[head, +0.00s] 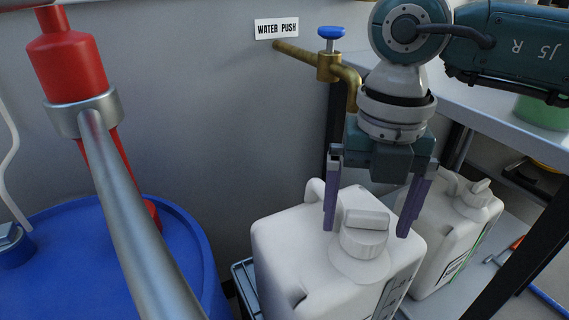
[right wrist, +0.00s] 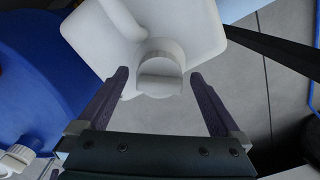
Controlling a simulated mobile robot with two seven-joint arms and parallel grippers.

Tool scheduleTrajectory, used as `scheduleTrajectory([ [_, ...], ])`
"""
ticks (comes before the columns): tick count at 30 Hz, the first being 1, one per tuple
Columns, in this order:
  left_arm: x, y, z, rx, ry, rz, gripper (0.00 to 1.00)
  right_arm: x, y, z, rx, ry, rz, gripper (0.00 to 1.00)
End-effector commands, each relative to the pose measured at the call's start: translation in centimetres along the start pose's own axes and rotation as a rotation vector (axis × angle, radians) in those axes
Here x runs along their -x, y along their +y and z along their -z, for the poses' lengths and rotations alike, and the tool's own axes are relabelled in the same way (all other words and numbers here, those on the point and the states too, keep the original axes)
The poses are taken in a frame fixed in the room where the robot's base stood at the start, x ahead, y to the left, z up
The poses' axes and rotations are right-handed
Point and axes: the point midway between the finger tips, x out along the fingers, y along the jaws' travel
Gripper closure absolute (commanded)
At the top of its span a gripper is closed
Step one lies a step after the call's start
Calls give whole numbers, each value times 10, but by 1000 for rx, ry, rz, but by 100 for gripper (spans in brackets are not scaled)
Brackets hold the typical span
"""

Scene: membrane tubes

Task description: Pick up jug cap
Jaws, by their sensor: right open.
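The jug cap (head: 365,231) is a white round cap with a raised grip bar, seated on top of a white jug (head: 287,250) in the head view. My right gripper (head: 367,232) is open, pointing down, with its purple fingers on either side of the cap and apart from it. In the right wrist view the cap (right wrist: 160,75) lies between and slightly beyond the fingertips (right wrist: 158,76). The jug's handle (head: 316,192) is beside the cap. My left gripper is not in view.
A second white jug (head: 452,235) stands behind on the right. A brass tap (head: 328,66) with a blue knob sticks out from the wall behind my gripper. A blue drum (head: 190,250) with a red and metal pump (head: 70,60) stands left. A grey bench (head: 480,105) is at right.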

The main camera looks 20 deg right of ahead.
Motion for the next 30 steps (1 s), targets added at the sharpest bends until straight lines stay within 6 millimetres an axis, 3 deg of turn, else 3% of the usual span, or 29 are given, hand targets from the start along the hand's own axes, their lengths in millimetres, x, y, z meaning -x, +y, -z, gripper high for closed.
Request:
scheduleTrajectory([
  [2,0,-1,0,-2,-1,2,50,1,0,0,0,0,0,0],
  [4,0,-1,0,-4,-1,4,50,1,0,0,0,0,-1,7],
  [24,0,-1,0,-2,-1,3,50,1,0,0,0,0,-1,82],
  [30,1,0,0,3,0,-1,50,1,0,0,0,0,-1,82],
])
